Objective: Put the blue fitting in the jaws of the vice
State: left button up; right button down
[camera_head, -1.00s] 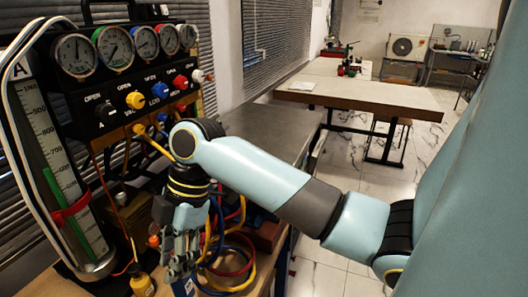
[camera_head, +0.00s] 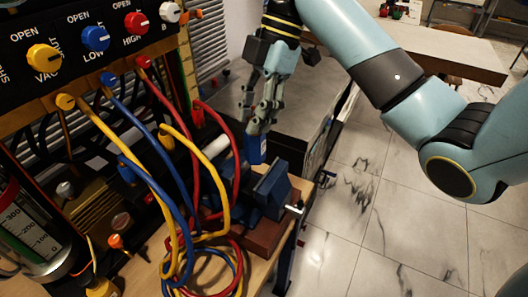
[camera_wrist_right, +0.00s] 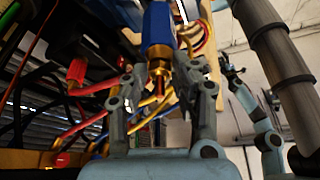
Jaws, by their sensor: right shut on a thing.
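The blue fitting (camera_head: 256,149) hangs below my right gripper (camera_head: 262,122), which is shut on it. In the right wrist view the fitting (camera_wrist_right: 158,22) has a blue body and a brass end, between the fingers of the gripper (camera_wrist_right: 158,95). The blue vice (camera_head: 270,188) stands on a reddish-brown block at the bench's right edge. The fitting is roughly upright, just above and behind the vice jaws in the head view; I cannot tell whether it touches them.
Red, blue and yellow hoses (camera_head: 185,195) loop down from the valve panel (camera_head: 85,50) and coil close to the left of the vice. A white cylinder (camera_head: 216,147) lies near the fitting. A grey table (camera_head: 225,98) is behind. Open floor is at right.

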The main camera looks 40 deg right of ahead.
aim_at(255, 152)
notch_tip(255, 152, down, 2)
jog(key=shift+f+b, duration=0.15)
jog(key=shift+b, duration=0.55)
notch_tip(255, 152, down, 2)
jog(key=shift+f, duration=0.25)
notch_tip(255, 152, down, 4)
jog(key=shift+r+p, duration=0.1)
jog(key=shift+p, duration=0.35)
pick_arm(q)
jog(key=shift+f, duration=0.7)
pick_arm(e)
jog(key=shift+f, duration=0.25)
jog(key=c, duration=1)
grip_release()
jog(key=shift+c, duration=0.2)
jog(key=shift+r, duration=0.1)
